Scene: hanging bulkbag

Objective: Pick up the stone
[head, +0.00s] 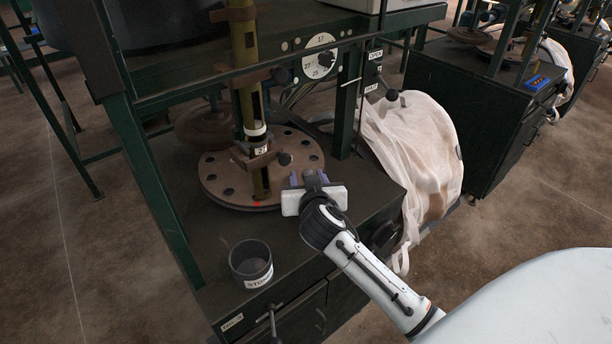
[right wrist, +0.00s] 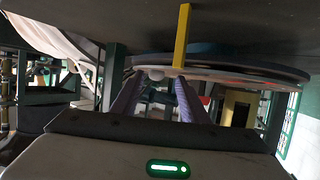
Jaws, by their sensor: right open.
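I cannot make out a stone for certain in either view. A dark round cup (head: 251,262) with a white label starting "STO" stands on the cabinet top near its front; its inside looks dark and I see no stone in it. My right gripper (head: 309,177) is over the right edge of the round brown plate, to the right of and behind the cup. Its purple fingers are apart (right wrist: 155,88) and nothing shows held between them. A small pale rounded thing (right wrist: 155,74) shows beyond the fingertips in the right wrist view; I cannot tell what it is. My left gripper is not in view.
The brown plate (head: 225,185) with holes carries an upright olive column (head: 245,75). A dark green post (head: 346,110) stands behind my gripper. A pale bag (head: 415,150) hangs at the cabinet's right side. The cabinet top (head: 215,240) is bare around the cup.

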